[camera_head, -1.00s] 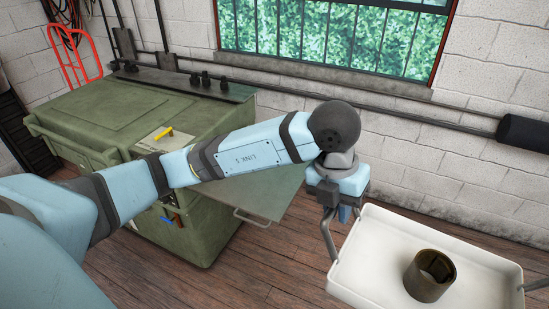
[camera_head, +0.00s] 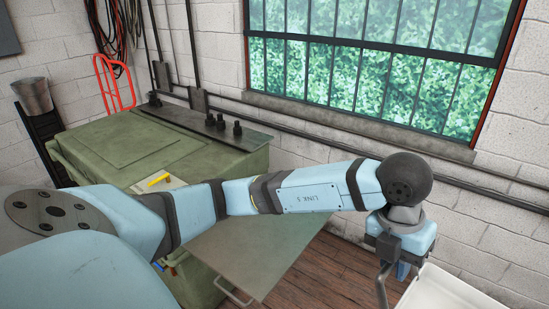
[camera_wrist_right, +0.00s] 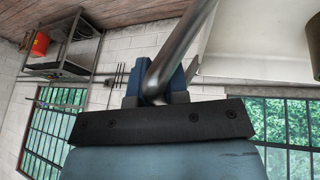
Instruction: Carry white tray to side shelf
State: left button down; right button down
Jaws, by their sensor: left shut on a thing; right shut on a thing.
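The white tray (camera_head: 445,290) shows only by one corner at the bottom right in the head view. Its pale underside or side also shows in the right wrist view (camera_wrist_right: 265,50). My left gripper (camera_head: 398,268) is shut on the metal handle at the tray's left end. My right gripper (camera_wrist_right: 155,90) is shut on a metal handle bar (camera_wrist_right: 180,48) in the wrist view; it is outside the head view. A flat side shelf (camera_head: 255,245) with a bar handle sticks out from the green cabinet, left of the tray, and looks bare.
The green cabinet (camera_head: 120,145) carries a yellow-handled tool (camera_head: 159,180) and dark fittings along its back. A brown ring (camera_wrist_right: 314,40) shows at the wrist view's edge.

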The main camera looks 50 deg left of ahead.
aim_at(260, 224)
jog(key=i+l+u, duration=0.2)
jog(key=i, duration=0.55)
jog(key=i+u, duration=0.45)
jog(key=u, duration=0.2)
jog(key=i+u, duration=0.15)
jog(key=u, duration=0.25)
jog(key=i+u, duration=0.1)
jog(key=u, duration=0.3)
jog(key=i+l+u, duration=0.1)
jog(key=u, duration=0.25)
jog(key=i+l+u, duration=0.1)
jog(key=u, duration=0.3)
jog(key=i+u, duration=0.3)
jog(key=i+l+u, duration=0.3)
jog(key=j, duration=0.1)
